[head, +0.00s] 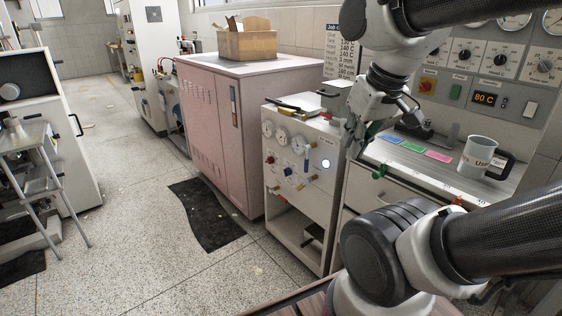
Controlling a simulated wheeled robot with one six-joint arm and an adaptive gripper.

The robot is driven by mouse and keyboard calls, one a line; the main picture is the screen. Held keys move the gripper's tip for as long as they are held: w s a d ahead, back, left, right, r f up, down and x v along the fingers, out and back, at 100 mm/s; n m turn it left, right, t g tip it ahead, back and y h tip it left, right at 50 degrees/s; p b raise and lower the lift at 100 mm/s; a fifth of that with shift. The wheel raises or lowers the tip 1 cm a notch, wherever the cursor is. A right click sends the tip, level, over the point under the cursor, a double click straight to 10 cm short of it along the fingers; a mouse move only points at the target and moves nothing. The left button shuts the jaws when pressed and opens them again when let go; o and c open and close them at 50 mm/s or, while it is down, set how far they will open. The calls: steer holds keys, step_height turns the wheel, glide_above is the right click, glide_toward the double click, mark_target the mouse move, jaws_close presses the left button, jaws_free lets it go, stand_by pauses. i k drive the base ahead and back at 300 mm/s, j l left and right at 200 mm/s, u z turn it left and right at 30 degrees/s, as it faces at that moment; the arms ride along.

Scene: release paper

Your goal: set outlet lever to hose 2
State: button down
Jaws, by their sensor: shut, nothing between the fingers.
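My gripper (352,146) is in the middle right of the head view, pointing down, with its fingers shut and empty. It is in front of the counter, just right of the white panel (297,160), which has several round gauges and small blue and red valve handles. A green lever-like part (379,172) sits at the counter's front edge, a little below and right of the gripper. A gap shows between them in the picture. I cannot tell which part is the outlet lever, and no hose 2 label is readable.
The counter (430,177) holds colored cards (412,147) and a mug (477,157). A control panel (490,75) with dials and an orange display stands behind. A pink cabinet (215,130) with a cardboard box (249,42) is to the left. The floor left is mostly open, with a dark mat (208,213).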

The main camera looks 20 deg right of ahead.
mark_target(303, 185)
steer(key=i+z, duration=0.2)
steer(key=i, duration=0.65)
